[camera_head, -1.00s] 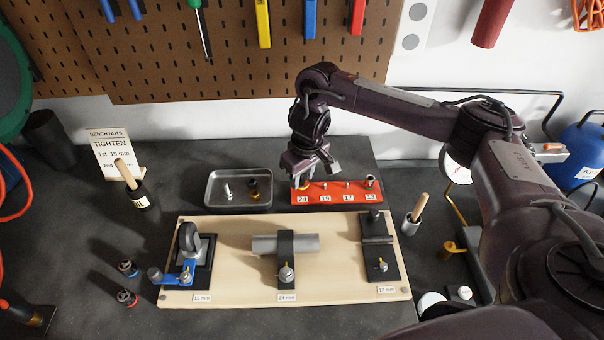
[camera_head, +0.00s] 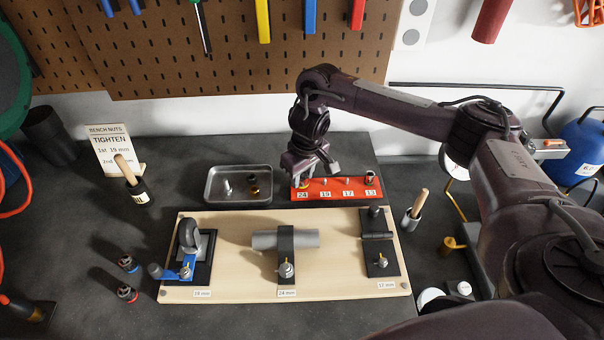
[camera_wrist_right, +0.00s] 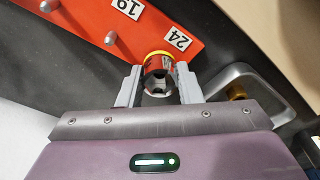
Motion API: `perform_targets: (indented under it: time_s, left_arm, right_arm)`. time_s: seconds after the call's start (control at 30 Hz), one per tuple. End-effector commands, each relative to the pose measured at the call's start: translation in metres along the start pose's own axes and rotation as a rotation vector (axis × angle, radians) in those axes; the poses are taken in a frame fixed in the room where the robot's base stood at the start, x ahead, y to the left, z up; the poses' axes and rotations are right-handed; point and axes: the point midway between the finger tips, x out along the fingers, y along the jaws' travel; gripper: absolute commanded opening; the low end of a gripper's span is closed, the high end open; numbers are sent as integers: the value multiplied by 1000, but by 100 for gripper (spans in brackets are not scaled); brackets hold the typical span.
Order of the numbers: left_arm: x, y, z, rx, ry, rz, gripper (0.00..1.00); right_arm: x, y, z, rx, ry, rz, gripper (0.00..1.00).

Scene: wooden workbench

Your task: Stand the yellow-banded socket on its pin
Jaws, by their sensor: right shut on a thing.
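The yellow-banded socket (camera_wrist_right: 157,75) is between the fingers of my right gripper (camera_wrist_right: 160,88), with its dark open end towards the wrist camera. In the head view my right gripper (camera_head: 301,180) is at the left end of the red pin rack (camera_head: 335,197), behind the 24 label. The socket is over or on the pin place there; its lower end is hidden, so I cannot tell whether it is fully seated. The pins by labels 19 (camera_head: 325,183) and 17 (camera_head: 347,182) are bare. My left gripper is out of view.
A metal tray (camera_head: 209,197) with small parts stands left of the rack. A wooden board (camera_head: 230,287) with clamped fixtures lies in front. Blue-banded (camera_head: 129,264) and red-banded (camera_head: 126,294) sockets stand at the left.

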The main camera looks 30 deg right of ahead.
Motion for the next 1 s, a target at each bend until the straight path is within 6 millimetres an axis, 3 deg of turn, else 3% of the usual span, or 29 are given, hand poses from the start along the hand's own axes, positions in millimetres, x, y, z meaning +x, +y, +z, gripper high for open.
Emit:
perform_targets:
  time_s: [0.43, 0.47, 0.63, 1.0]
  left_arm:
    - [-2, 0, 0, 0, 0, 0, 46]
    - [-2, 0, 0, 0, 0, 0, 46]
    - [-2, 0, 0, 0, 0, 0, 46]
    - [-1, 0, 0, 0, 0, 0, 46]
  right_arm:
    - [4, 0, 0, 1, 0, 0, 8]
    - [4, 0, 0, 1, 1, 0, 36]
    - [4, 0, 0, 1, 1, 0, 57]
    - [-4, 0, 0, -1, 1, 0, 57]
